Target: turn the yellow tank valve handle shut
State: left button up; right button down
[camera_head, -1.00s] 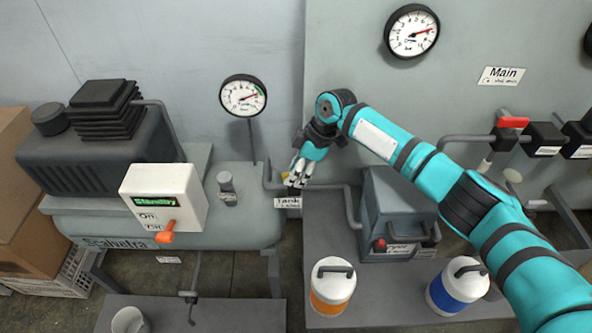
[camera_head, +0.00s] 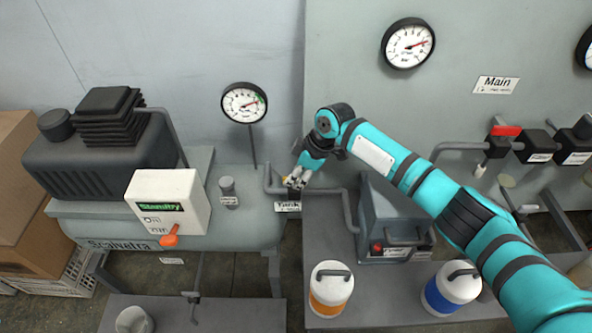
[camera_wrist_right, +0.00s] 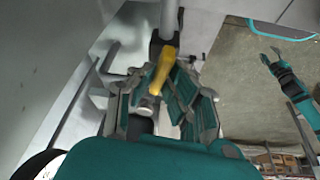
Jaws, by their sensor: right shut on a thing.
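The yellow tank valve handle (camera_wrist_right: 160,70) shows between the fingers of my right gripper in the right wrist view. Only a small bit of yellow shows in the head view (camera_head: 285,178), as the gripper covers the rest. My right gripper (camera_head: 294,183) is shut on the handle, just above the Tank label (camera_head: 288,206). It also shows in the right wrist view (camera_wrist_right: 165,95). A small teal arm end, seemingly my left gripper (camera_wrist_right: 270,54), is at the right of the right wrist view, too small to read its jaws.
A grey pipe (camera_head: 325,190) runs right from the valve to a grey box (camera_head: 385,215). A gauge (camera_head: 244,102) is above left, and a white control box with an orange lever (camera_head: 169,240) stands left. Orange-banded (camera_head: 331,288) and blue-banded (camera_head: 453,287) canisters stand below.

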jog(key=m+t+p, duration=0.1)
jog(key=m+p, duration=0.2)
jog(key=m+t+h+p, duration=0.1)
jog(key=m+p, duration=0.2)
jog(key=p, duration=0.1)
jog(key=m+t+p, duration=0.1)
jog(key=m+p, duration=0.2)
jog(key=shift+s+a+r+h+p, duration=0.15)
jog(key=shift+a+r+h+p, duration=0.1)
jog(key=shift+r+h+p, duration=0.15)
jog(key=m+p, duration=0.1)
jog(key=m+h, duration=0.1)
jog(key=m, duration=0.1)
jog(key=shift+f+m+t+p, duration=0.2)
jog(key=shift+m+t+p, duration=0.1)
jog(key=shift+p, duration=0.1)
jog(key=shift+f+m+h+p, duration=0.1)
jog(key=shift+m+h+p, duration=0.25)
jog(key=shift+m+h, duration=0.8)
jog(key=shift+m+y, duration=0.35)
jog(key=shift+m, duration=0.2)
jog(key=c, duration=1.3)
grip_release()
jog(key=shift+c, duration=0.2)
jog(key=v, duration=1.2)
